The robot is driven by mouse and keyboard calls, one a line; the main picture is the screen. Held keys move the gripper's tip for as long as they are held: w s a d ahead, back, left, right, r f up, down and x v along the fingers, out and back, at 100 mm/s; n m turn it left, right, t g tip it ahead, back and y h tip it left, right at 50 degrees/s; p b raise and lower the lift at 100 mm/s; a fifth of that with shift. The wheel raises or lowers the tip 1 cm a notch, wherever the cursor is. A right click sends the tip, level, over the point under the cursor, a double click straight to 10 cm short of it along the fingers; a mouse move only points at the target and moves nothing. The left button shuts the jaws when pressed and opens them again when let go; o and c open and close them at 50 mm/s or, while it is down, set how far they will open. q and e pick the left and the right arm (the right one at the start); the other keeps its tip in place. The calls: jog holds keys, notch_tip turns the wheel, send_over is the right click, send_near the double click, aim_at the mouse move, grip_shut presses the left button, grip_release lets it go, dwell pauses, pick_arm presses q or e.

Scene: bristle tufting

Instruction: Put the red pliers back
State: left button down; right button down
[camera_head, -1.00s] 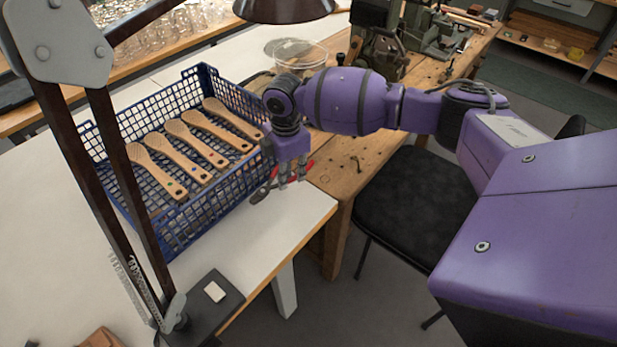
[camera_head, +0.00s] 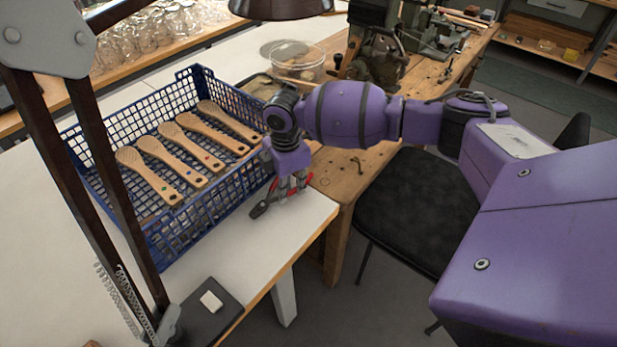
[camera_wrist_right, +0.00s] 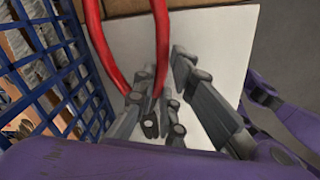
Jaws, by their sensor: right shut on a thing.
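The red pliers (camera_head: 262,209) are at the right end of the white table, beside the blue basket. Their dark jaws point toward the front left, and their red handles (camera_wrist_right: 101,45) run up the right wrist view. My right gripper (camera_head: 287,185) reaches down over the pliers and is shut on them near the middle. In the right wrist view its grey fingers (camera_wrist_right: 165,90) hide part of the pliers. I cannot tell whether the pliers touch the tabletop. My left gripper is not in view.
The blue basket (camera_head: 203,71) holds several wooden brush bodies (camera_head: 146,175) and stands close left of my right gripper. A dark lamp arm (camera_head: 105,190) crosses the left side. The wooden workbench (camera_head: 345,170) adjoins the white table (camera_head: 290,228). A black chair (camera_head: 415,205) stands in front.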

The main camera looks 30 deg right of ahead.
jog(key=shift+f, duration=0.4)
jog(key=c, duration=1.7)
grip_release()
jog(key=shift+c, duration=0.2)
